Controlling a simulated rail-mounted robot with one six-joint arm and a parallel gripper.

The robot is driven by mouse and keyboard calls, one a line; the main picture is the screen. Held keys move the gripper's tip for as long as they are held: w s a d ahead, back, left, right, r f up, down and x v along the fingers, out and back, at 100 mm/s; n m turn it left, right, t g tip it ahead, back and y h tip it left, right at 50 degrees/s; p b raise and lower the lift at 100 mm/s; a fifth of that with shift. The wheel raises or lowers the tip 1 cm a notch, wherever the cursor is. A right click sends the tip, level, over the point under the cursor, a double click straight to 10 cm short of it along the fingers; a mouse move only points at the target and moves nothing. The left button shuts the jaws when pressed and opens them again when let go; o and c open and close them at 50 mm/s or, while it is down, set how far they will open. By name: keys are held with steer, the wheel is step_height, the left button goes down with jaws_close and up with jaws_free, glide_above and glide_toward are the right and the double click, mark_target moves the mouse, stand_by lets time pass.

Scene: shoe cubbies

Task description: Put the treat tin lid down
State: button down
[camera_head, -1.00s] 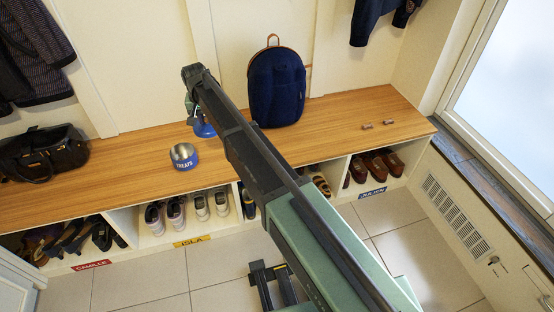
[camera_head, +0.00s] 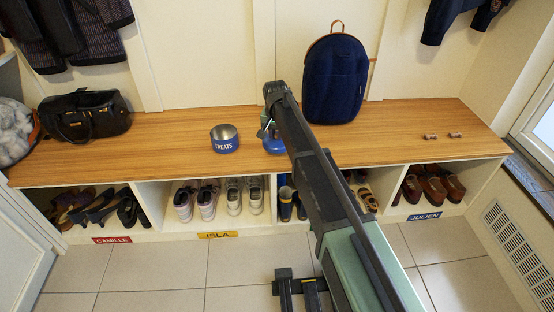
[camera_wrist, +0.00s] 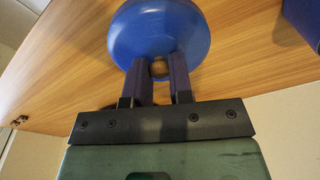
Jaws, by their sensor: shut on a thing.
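The treat tin lid is a blue round disc, seen large in the wrist view (camera_wrist: 158,32) at the top centre. My gripper (camera_wrist: 159,70) is shut on the lid's small knob, which shows between the two fingers. In the head view the lid (camera_head: 273,146) is a blue patch at the bench top, partly hidden by my arm. My gripper (camera_head: 266,128) is above it there. I cannot tell whether the lid touches the wood. The blue treat tin (camera_head: 224,139), marked TREATS, stands open on the bench to the left of the lid.
The wooden bench (camera_head: 400,132) is clear right of the navy backpack (camera_head: 334,80), apart from two small brown items (camera_head: 430,137). A black bag (camera_head: 85,116) lies at the left. Shoes (camera_head: 207,198) fill the cubbies below.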

mark_target(277, 138)
steer(key=shift+f, duration=0.25)
step_height(277, 138, down, 5)
steer(key=b, duration=0.4)
steer(key=shift+r, duration=0.55)
steer(key=shift+f, duration=0.25)
steer(key=c, duration=1)
jaws_free()
steer(key=shift+r, duration=0.1)
steer(key=r+p, duration=0.4)
steer(key=s+r+p, duration=0.1)
steer(key=r+p, duration=0.7)
steer(key=shift+s+r, duration=0.1)
steer(key=shift+s, duration=0.15)
